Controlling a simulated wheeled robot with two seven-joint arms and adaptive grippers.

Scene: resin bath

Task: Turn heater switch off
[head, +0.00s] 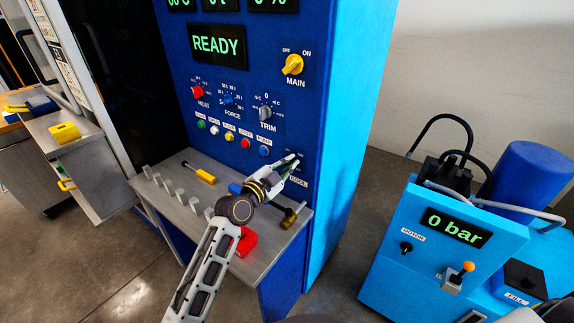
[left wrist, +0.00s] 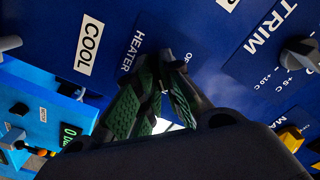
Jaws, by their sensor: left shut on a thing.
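The blue cabinet carries the heater switch panel (left wrist: 136,48), labelled HEATER in the left wrist view. My left gripper (head: 292,166) is at the lower right of the cabinet front, just above the COOL label (head: 298,182). In the left wrist view its green-padded fingers (left wrist: 166,68) meet at the heater panel. They are shut on the heater switch, whose knob is mostly hidden between the fingertips. I cannot read which position the switch points to. My right gripper is not in view.
A shelf (head: 180,190) below holds a yellow-handled tool (head: 199,172) and a red block (head: 246,242). A blue pump unit (head: 400,270) stands right, with floor between.

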